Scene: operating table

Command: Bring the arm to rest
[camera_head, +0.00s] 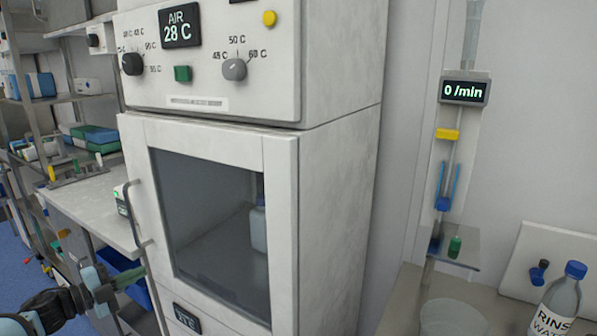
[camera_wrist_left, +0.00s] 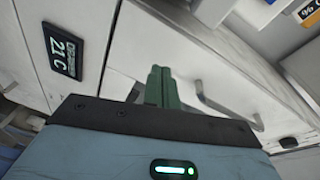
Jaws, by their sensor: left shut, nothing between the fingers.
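My left gripper (camera_head: 133,276) is low at the left of the head view, in front of the lower left part of the white cabinet. In the left wrist view its two green fingers (camera_wrist_left: 162,88) are together with nothing between them. The fingers point toward the cabinet front, near a grey bar handle (camera_wrist_left: 222,106); I cannot tell whether they touch anything. My right gripper is in neither view.
The white cabinet (camera_head: 338,190) has a closed glass door (camera_head: 210,220) with a bottle behind it. A bench (camera_head: 95,205) and shelves stand at the left. At the right are a rinse water bottle (camera_head: 558,300), a clear beaker (camera_head: 452,318) and a flow meter (camera_head: 464,92).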

